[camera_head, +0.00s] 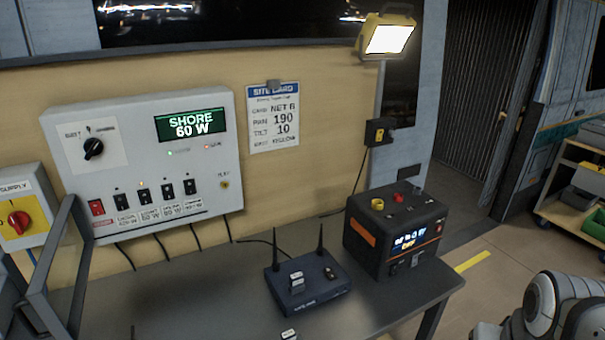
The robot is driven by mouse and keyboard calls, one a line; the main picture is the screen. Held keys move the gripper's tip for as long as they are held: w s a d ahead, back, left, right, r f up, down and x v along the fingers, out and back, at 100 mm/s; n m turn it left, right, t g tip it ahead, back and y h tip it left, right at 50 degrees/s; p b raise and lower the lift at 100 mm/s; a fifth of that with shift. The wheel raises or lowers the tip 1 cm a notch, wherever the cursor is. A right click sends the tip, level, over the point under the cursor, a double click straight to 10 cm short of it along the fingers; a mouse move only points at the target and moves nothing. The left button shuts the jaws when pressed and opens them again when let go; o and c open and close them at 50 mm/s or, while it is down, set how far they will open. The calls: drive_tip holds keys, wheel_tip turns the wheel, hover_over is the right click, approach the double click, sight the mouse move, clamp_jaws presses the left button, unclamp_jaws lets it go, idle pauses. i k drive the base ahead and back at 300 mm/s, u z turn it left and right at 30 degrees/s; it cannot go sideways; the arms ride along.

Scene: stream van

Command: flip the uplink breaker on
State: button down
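The grey power panel (215,150) hangs on the tan wall at left. Its green display (190,124) reads "SHORE 60 W". A row of breakers runs along its lower part: a red switch (96,207), then several black ones, including the first (121,200), second (145,196), third (168,191) and rightmost (190,187). A small lamp above the second black breaker glows orange. The labels below are too blurred to tell surely which is the uplink breaker or its position. My gripper is out of view; only part of my white arm shows at bottom right.
A selector knob (93,148) sits at the panel's upper left. A red-yellow supply switch (19,221) and a grey frame (62,262) stand at left. On the desk are a two-antenna router (308,300) and a black power unit (360,240). A site card (272,118) hangs beside the panel.

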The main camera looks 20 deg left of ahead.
sight(168, 192)
drive_tip(key=z, duration=0.65)
drive_tip(key=k, duration=1.2)
drive_tip(key=u, duration=1.9)
drive_tip(key=i, duration=1)
